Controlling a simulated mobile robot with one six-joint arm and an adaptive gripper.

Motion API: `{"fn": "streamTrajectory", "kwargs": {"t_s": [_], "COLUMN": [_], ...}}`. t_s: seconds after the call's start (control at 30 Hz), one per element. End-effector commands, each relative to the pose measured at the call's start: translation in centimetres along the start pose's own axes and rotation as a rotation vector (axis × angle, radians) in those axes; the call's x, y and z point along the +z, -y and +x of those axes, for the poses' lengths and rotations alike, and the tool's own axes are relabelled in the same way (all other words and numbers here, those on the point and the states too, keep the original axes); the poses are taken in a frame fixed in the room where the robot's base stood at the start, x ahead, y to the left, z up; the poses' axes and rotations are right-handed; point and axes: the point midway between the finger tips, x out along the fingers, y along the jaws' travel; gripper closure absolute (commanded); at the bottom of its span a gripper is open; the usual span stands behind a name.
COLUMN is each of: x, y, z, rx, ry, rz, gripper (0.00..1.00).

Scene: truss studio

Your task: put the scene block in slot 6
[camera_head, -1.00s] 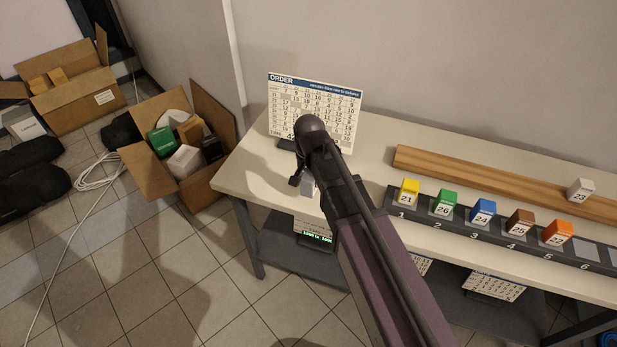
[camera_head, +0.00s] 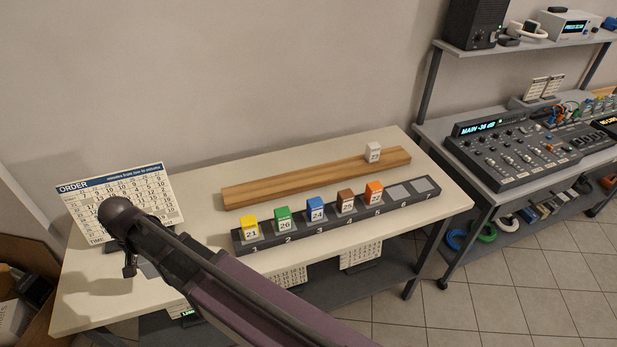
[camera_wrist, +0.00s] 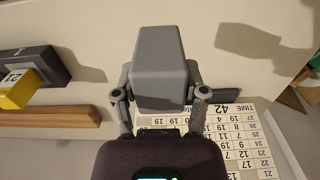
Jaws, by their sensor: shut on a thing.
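My gripper (camera_wrist: 160,88) is shut on a plain grey block (camera_wrist: 160,52) in the wrist view, with one finger on each side. In the head view my gripper (camera_head: 131,266) is at the left end of the white table, in front of the order board; my wrist mostly hides the block there. The dark slot rack (camera_head: 330,232) holds yellow 21, green 26, blue 24, brown and orange blocks in slots 1 to 5. Slot 6 (camera_head: 398,192) and slot 7 (camera_head: 422,185) are empty. A white block (camera_head: 374,151) marked 23 stands on the wooden rail.
The order board (camera_head: 120,195) stands at the table's left, close to my gripper. The wooden rail (camera_head: 300,182) lies behind the rack. The white table (camera_head: 215,220) has free room left of the rack. A mixing desk (camera_head: 515,150) stands beyond a gap on the right.

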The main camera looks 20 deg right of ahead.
Motion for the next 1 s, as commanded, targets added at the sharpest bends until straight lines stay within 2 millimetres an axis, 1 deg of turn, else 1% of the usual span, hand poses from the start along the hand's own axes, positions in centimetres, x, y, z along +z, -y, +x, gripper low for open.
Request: {"fn": "streamTrajectory", "kwargs": {"t_s": [0.03, 0.1, 0.3, 0.4, 0.6, 1.0], "x": [0.0, 0.0, 0.0, 0.0, 0.0, 0.0], "y": [0.0, 0.0, 0.0, 0.0, 0.0, 0.0], "z": [-1.8, -2.9, -5.5, -6.4, -7.0, -6.9], "rx": [0.000, 0.000, 0.000, 0.000, 0.000, 0.000], "ry": [0.000, 0.000, 0.000, 0.000, 0.000, 0.000], "rz": [0.000, 0.000, 0.000, 0.000, 0.000, 0.000], "gripper": [1.00, 1.00, 1.00, 1.00, 1.00, 1.00]}}
